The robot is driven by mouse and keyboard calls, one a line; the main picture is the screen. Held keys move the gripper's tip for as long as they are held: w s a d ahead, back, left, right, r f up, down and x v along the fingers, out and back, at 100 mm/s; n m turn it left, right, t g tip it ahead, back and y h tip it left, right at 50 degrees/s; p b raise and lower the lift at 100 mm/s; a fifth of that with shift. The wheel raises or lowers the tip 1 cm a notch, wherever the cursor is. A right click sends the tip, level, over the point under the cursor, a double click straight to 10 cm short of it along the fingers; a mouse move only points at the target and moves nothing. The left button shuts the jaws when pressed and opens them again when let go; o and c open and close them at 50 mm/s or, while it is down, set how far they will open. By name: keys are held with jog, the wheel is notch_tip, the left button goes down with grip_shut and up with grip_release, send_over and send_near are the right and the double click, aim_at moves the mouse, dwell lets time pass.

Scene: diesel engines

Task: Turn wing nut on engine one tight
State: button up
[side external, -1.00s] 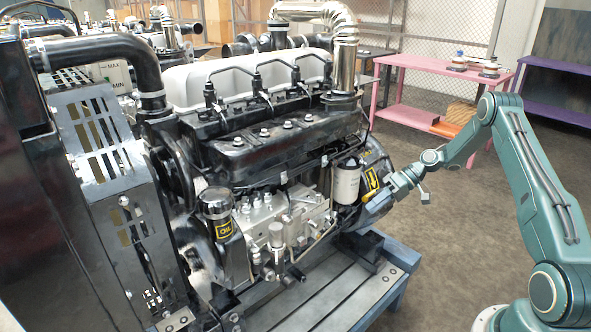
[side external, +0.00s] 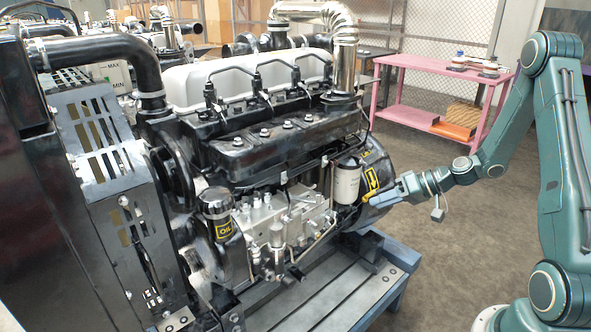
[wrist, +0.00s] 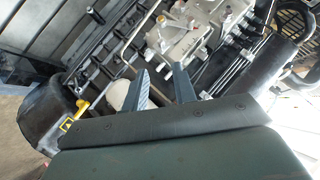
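The engine (side external: 255,150) stands on a blue-grey stand, with a pale valve cover above its black body. My gripper (side external: 378,203) is at the engine's right end, beside the white filter canister (side external: 347,182) and the yellow arrow label. I cannot tell in the side view whether it touches the engine. In the wrist view, my gripper's two fingers (wrist: 159,87) are apart with nothing visibly held between them. The white canister (wrist: 121,95) shows beside the left finger, and engine metalwork (wrist: 190,38) lies beyond the fingertips. I cannot make out the wing nut in either view.
A black radiator housing (side external: 105,190) fills the left. A pink table (side external: 395,68) with small items stands behind, to the right. The blue-grey stand (side external: 392,285) juts out below the engine. The floor (side external: 450,265) right of the stand is clear.

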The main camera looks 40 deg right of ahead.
aim_at(330, 220)
jog(key=shift+s+a+r, duration=0.1)
jog(key=shift+s, duration=0.1)
jog(key=x, duration=1.4)
jog(key=shift+r, duration=0.1)
grip_shut()
